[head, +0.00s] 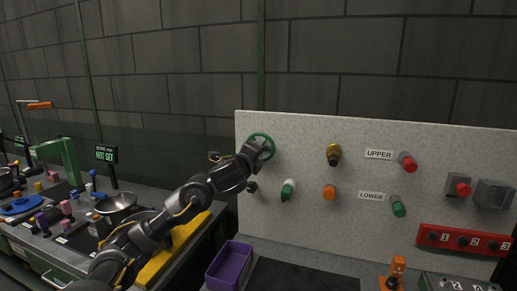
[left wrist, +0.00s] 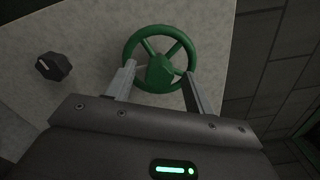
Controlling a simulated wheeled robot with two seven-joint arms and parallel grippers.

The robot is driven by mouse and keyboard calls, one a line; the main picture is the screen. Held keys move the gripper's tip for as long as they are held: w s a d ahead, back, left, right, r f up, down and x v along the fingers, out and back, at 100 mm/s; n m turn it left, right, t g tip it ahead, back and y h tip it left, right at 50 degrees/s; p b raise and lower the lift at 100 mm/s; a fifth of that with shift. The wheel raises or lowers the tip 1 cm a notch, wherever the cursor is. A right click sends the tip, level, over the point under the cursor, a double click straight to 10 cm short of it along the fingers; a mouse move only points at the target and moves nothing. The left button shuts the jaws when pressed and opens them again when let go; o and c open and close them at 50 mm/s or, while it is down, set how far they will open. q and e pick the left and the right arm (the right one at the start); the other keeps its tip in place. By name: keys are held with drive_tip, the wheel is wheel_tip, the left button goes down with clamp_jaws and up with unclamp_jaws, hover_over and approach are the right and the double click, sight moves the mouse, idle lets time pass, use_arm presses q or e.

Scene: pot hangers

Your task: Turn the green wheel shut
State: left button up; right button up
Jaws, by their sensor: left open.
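The green wheel (head: 262,145) is mounted on the upper left of the pale speckled panel (head: 300,125). In the left wrist view the green wheel (left wrist: 161,58) shows its rim, spokes and central hub. My left gripper (head: 256,150) is right at the wheel. In the left wrist view my left gripper (left wrist: 160,80) is open, with one finger on each side of the hub, overlapping the lower rim. I cannot tell whether the fingers touch the wheel. My right gripper is in neither view.
A black knob (left wrist: 53,66) sits beside the wheel. A purple bin (head: 229,266) stands below. A red numbered box (head: 463,241) is at right.

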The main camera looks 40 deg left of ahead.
use_arm(q)
drive_tip(key=n, duration=1.7)
drive_tip(key=c, duration=1.1)
drive_tip(key=m, duration=1.6)
drive_tip(key=shift+f+m, duration=0.1)
drive_tip(key=shift+m, duration=0.2)
drive_tip(key=o, duration=1.1)
